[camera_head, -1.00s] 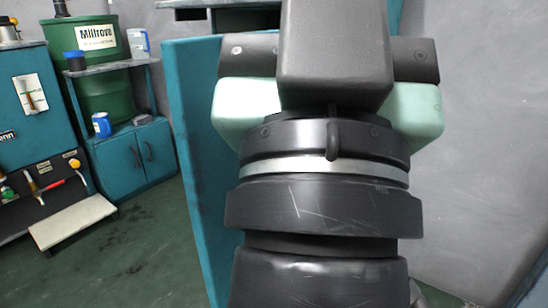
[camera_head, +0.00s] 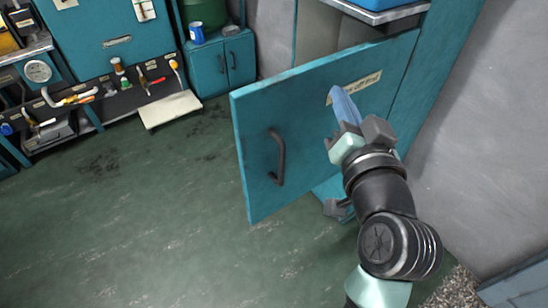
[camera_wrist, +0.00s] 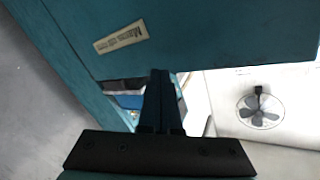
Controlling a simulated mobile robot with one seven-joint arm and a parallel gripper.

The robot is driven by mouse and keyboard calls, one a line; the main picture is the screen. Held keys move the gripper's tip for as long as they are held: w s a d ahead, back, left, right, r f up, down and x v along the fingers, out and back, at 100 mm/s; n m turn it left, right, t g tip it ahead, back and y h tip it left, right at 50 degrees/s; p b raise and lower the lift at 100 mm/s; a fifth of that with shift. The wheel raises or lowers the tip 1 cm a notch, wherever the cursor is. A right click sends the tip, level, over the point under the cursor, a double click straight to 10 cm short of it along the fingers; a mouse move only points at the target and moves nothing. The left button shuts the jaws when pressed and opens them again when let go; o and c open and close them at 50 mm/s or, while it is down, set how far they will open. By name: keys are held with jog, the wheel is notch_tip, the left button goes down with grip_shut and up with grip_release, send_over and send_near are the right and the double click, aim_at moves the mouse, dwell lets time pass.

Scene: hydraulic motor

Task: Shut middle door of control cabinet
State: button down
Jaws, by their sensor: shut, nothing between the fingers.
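A teal door (camera_head: 250,150) of the control cabinet (camera_head: 432,75) stands open, swung out to the left. It carries a dark bar handle (camera_head: 279,158) and a pale label (camera_head: 369,83). In the wrist view the door (camera_wrist: 220,30) fills the top, with its label (camera_wrist: 121,36) tilted. My gripper (camera_head: 339,92) is shut and empty, close in front of the labelled side of the door, away from the handle. Its closed fingers (camera_wrist: 160,78) show in the wrist view near the door's edge. I cannot tell whether they touch it.
A teal bench unit (camera_head: 100,40) with several valves and tools stands at the back left, with a pale step (camera_head: 170,108) before it. A grey wall (camera_head: 470,150) is at the right. The green floor (camera_head: 130,220) left of the door is clear. A fan (camera_wrist: 260,108) shows in the wrist view.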

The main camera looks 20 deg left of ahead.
notch_tip(320, 180, down, 7)
jog(key=s+m+g+y+p, duration=0.1)
jog(key=s+g+y, duration=0.1)
jog(key=g, duration=0.1)
jog(key=m+g+y+p, duration=0.3)
jog(key=m+y+p, duration=0.1)
jog(key=m+y, duration=0.2)
send_near(247, 189)
jog(key=b+x, duration=0.1)
jog(key=x, duration=0.6)
jog(key=shift+s, duration=0.1)
